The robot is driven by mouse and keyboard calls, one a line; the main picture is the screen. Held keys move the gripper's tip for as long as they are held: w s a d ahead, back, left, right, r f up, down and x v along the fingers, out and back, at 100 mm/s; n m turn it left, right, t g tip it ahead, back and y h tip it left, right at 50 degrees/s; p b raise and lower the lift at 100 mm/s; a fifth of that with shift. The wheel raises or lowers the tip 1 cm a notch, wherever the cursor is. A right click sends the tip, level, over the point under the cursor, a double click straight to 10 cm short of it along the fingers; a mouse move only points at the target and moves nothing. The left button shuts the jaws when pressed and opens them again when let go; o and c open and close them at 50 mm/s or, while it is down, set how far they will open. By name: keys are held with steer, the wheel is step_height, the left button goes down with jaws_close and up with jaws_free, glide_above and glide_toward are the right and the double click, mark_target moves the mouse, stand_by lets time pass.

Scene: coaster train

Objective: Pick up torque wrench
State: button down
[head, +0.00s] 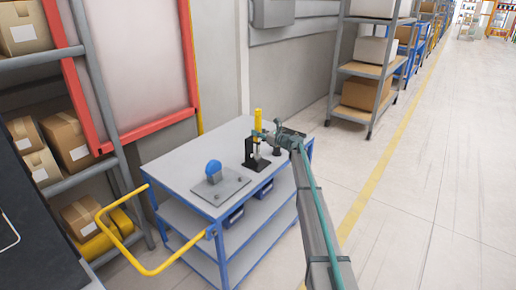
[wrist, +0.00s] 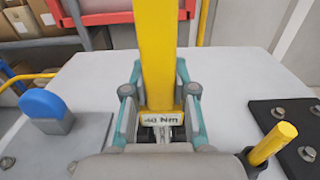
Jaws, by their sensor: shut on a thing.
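The wrench's lower end is hidden there by my gripper's body.
The blue-framed cart (head: 180,160) has a grey plate (head: 222,188) with a blue knob (head: 213,168) left of the wrench. A dark plate with bolts (wrist: 290,125) and a yellow peg (wrist: 274,142) lie to the right in the wrist view. Shelves (head: 374,70) stand behind; floor at right is clear.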

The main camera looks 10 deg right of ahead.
mark_target(261, 126)
steer(key=shift+r, duration=0.1)
steer(key=shift+r, duration=0.15)
steer(key=shift+r+b, duration=0.85)
steer(key=shift+r, duration=0.7)
steer(key=b+v, duration=0.5)
steer(key=v, duration=1.3)
steer(key=shift+r, duration=0.15)
steer(key=c, duration=1.5)
jaws_free()
jaws_close()
